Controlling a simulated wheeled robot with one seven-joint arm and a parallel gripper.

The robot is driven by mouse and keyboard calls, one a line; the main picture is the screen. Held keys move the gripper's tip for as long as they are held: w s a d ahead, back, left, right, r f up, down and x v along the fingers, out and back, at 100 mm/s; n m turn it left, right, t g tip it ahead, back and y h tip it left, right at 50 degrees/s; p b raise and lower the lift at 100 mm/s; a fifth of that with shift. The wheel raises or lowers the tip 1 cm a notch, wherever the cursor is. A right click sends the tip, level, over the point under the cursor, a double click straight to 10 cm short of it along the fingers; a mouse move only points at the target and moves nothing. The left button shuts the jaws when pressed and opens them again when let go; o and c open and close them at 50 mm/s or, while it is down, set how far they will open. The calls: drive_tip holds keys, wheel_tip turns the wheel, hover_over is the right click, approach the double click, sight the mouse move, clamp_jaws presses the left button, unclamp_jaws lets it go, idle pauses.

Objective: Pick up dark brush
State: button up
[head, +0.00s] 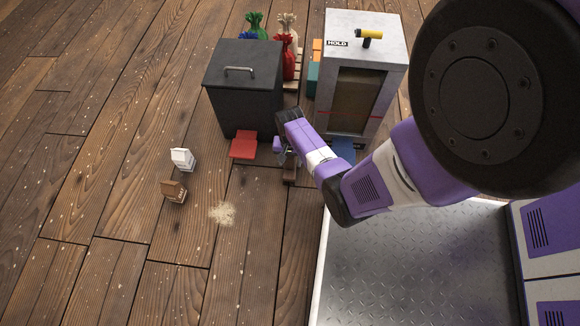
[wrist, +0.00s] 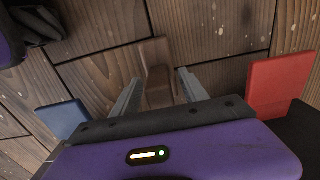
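The dark brush (wrist: 158,84) is a brown block-like piece on the wooden floor. In the wrist view it lies ahead of and between the two fingers of my gripper (wrist: 157,92), which are spread apart with a gap on each side of it. In the head view a small part of the brush (head: 290,173) shows just below my gripper (head: 283,157), with the rest hidden by the arm. I cannot tell how far the fingertips are above the floor.
A red pad (head: 244,146) and a blue pad (head: 343,149) flank the gripper. A dark bin (head: 243,85) and a grey cabinet (head: 365,60) stand behind. White (head: 182,159) and brown (head: 174,191) bags and spilled grounds (head: 222,213) lie left. Floor further left is clear.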

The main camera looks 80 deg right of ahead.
clamp_jaws()
drive_tip(key=shift+r, duration=0.1)
wheel_tip(320, 180, up, 20)
drive_tip(key=p, duration=1.1)
